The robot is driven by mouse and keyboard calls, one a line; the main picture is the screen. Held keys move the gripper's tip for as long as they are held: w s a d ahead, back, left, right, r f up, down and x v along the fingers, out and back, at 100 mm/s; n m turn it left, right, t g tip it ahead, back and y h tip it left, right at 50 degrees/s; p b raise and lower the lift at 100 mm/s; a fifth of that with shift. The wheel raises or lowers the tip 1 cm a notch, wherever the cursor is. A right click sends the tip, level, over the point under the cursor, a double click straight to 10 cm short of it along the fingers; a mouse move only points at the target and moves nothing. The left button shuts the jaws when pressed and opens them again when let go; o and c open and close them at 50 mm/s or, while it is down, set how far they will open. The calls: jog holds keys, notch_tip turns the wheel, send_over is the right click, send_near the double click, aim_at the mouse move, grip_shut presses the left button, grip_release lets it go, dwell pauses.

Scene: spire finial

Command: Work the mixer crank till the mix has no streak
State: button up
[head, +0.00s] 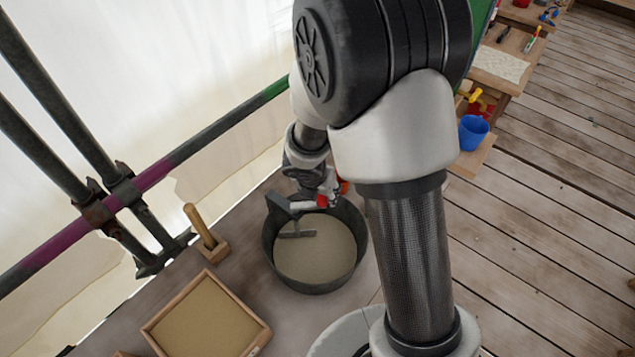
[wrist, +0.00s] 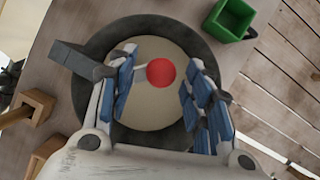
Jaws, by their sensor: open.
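The mixer is a dark round tub (head: 312,286) on the bench, also in the wrist view (wrist: 152,25). It holds a pale beige mix (head: 320,258) that looks even in colour, with no clear streak. A grey paddle (head: 297,234) lies at the mix surface. The crank has a red knob (wrist: 161,72), seen from above in the wrist view. My gripper (wrist: 160,85) is open over the tub, with a blue-padded finger on each side of the knob. Whether the fingers touch it I cannot tell. In the head view my arm hides part of the tub.
A wooden tray of sand-coloured material (head: 207,320) and a wooden block with an upright handle (head: 206,235) stand left of the tub. Scaffold poles (head: 150,178) run behind. A blue bucket (head: 473,133) is at right. A green box (wrist: 229,20) shows in the wrist view.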

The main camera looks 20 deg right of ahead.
jog(key=v, duration=0.9)
jog(key=shift+r, duration=0.2)
jog(key=shift+s, duration=0.15)
jog(key=s+d+r+m+b, duration=0.2)
jog(key=s+d+r+m, duration=0.1)
jog(key=s+r+m, duration=0.9)
jog(key=s+a+m+t+y, duration=0.1)
jog(key=s+m, duration=0.7)
jog(key=m, duration=0.8)
jog(key=shift+s+a+r+y+b, duration=0.3)
jog(key=shift+s+a+r+y, duration=0.05)
jog(key=shift+a+y, duration=0.6)
